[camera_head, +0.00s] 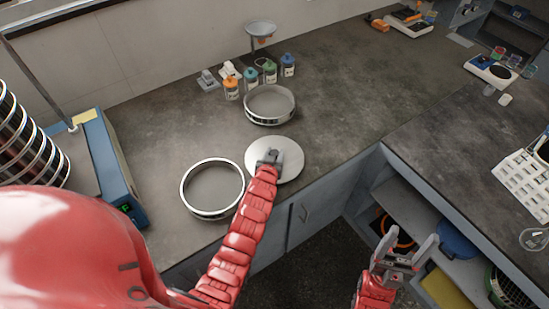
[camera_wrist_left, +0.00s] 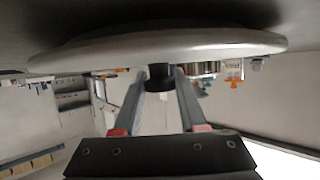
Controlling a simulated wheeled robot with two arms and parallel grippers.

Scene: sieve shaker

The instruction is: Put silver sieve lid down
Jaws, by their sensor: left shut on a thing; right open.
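The round silver sieve lid (camera_head: 291,165) is at the counter's front edge, between two sieve rings. In the left wrist view the lid (camera_wrist_left: 160,47) spans the top, with a dark surface close against it. I cannot tell whether it touches the counter. My left gripper (camera_head: 269,158) is shut on the lid's dark knob (camera_wrist_left: 160,77), which shows between its fingers in the left wrist view (camera_wrist_left: 162,85). My right gripper (camera_head: 408,246) is open and empty, in front of the low shelves.
One sieve ring (camera_head: 184,192) lies left of the lid, another (camera_head: 270,121) behind it. Several small bottles (camera_head: 270,72) stand farther back. A sieve stack (camera_head: 25,150) with a blue machine (camera_head: 110,165) is at left. Counter (camera_head: 345,110) right of the rings is clear.

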